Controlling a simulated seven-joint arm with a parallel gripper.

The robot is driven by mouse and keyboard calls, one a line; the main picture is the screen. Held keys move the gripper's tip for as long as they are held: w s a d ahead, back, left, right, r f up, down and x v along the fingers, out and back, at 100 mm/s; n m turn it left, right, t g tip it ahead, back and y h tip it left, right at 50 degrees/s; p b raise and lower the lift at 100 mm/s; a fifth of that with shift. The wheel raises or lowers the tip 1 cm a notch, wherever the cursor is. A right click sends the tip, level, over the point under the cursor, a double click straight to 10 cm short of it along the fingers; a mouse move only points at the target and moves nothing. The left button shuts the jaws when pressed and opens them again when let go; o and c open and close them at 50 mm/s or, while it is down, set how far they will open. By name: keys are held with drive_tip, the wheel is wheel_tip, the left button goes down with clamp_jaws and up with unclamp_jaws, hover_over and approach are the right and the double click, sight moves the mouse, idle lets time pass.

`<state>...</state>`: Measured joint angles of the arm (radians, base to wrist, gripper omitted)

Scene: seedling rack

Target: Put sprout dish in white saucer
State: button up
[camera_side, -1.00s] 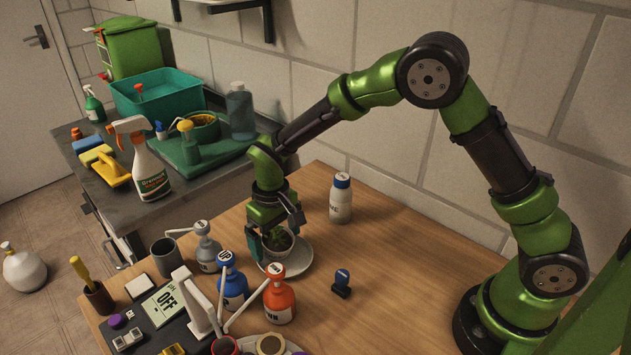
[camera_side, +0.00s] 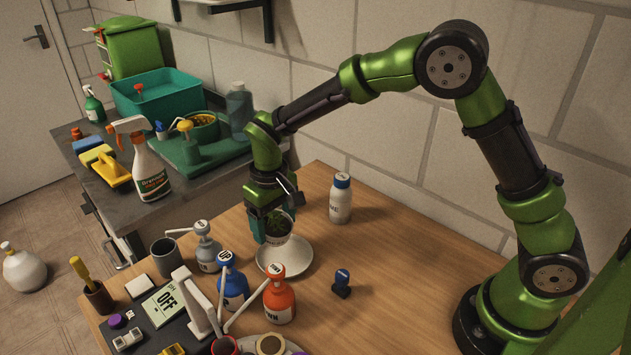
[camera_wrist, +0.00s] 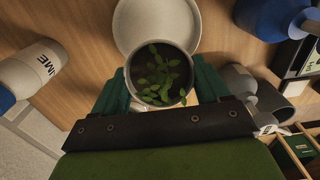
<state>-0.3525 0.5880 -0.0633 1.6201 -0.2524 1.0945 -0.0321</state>
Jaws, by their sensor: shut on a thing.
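The sprout dish (camera_side: 278,238) is a small round pot with green seedlings, and its rim is level or nearly so. My gripper (camera_side: 273,229) is shut on it, with teal fingers on either side. The white saucer (camera_side: 288,262) lies on the wooden table, and the dish is held above its far part, apart from it. In the wrist view the dish (camera_wrist: 160,75) sits between the fingers, and it covers the lower part of the saucer (camera_wrist: 150,18).
A white bottle with a blue cap (camera_side: 340,200) stands right of the saucer. Blue (camera_side: 232,288) and orange (camera_side: 279,303) pump bottles and a grey one (camera_side: 207,250) stand close at the front and left. The table to the right is mostly clear, except a small blue stamp (camera_side: 342,283).

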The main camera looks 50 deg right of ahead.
sight(284, 243)
wheel_tip(284, 243, up, 5)
drive_tip(key=shift+f, duration=0.1)
drive_tip(key=shift+s+d+r+m, duration=0.1)
drive_tip(key=shift+d+r+m, duration=0.1)
drive_tip(key=shift+m, duration=0.4)
drive_tip(key=shift+s+m+g+y, duration=0.3)
drive_tip(key=shift+m+g, duration=0.1)
drive_tip(key=shift+m, duration=0.5)
drive_tip(key=m, duration=0.2)
drive_tip(key=s+m+g+y, duration=0.1)
drive_tip(key=m, duration=0.2)
drive_tip(key=shift+m+g+y, duration=0.3)
drive_tip(key=shift+m+y, duration=0.1)
drive_tip(key=shift+m, duration=0.1)
wheel_tip(284, 243, down, 5)
drive_tip(key=shift+s+f, duration=0.1)
drive_tip(key=shift+f, duration=2.45)
drive_tip(key=o, duration=0.9)
drive_tip(key=shift+f, duration=0.15)
